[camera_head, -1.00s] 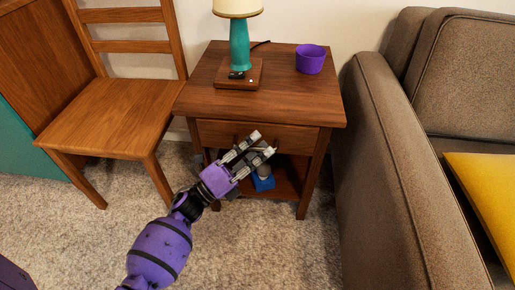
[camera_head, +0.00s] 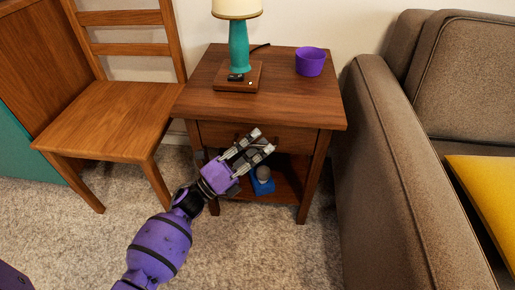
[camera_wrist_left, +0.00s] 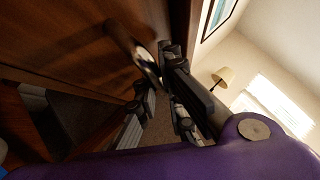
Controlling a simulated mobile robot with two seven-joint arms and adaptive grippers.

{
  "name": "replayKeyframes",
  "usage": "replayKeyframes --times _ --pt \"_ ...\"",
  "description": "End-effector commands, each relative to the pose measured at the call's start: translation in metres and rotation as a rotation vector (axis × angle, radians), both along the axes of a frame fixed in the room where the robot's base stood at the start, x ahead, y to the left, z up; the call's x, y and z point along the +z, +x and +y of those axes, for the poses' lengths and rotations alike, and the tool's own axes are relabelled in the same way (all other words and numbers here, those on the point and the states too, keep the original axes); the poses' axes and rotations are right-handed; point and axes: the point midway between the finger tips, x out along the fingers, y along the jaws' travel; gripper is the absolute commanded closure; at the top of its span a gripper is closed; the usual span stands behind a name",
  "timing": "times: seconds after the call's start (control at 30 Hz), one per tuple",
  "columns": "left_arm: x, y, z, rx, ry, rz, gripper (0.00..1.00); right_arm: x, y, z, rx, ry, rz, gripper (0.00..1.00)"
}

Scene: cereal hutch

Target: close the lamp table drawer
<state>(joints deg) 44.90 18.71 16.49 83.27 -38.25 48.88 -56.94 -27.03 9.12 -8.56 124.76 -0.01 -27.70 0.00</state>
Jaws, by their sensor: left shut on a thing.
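The lamp table (camera_head: 200,103) is dark brown wood, with one drawer (camera_head: 300,139) under its top. The drawer front looks close to flush with the frame; any small gap is hard to judge. My left gripper (camera_head: 263,141) is at the drawer front, coming from the lower left. In the left wrist view, the drawer handle (camera_wrist_left: 133,47), a rounded bar, runs in between the fingers of the left gripper (camera_wrist_left: 155,80), which is shut on it. In the head view the fingers hide most of the handle. My right gripper is not in view.
A teal lamp (camera_head: 239,47) and a purple bowl (camera_head: 310,62) stand on the table top. A blue item (camera_head: 262,187) sits on the lower shelf. A wooden chair (camera_head: 110,115) is at left, a brown sofa (camera_head: 385,180) close at right. Carpet in front is clear.

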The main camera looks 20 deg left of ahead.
Motion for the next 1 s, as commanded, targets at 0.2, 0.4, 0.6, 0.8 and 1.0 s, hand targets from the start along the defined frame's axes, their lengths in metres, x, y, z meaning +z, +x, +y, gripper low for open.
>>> replayKeyframes --times 0.2,0.4,0.6,0.8,1.0 --pt "0.002 0.004 0.003 0.013 0.001 0.000 0.83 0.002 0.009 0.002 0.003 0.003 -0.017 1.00" --pt "0.002 0.003 0.003 0.011 0.000 -0.001 0.83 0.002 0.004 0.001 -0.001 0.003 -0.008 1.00" --pt "-0.005 -0.010 0.011 0.010 0.002 0.002 0.83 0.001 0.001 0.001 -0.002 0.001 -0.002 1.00" --pt "-0.023 -0.042 0.032 0.010 0.002 0.005 0.83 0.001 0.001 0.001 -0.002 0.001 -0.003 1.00" --pt "-0.038 -0.072 0.053 0.010 0.003 0.005 0.83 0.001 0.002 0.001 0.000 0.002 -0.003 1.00"
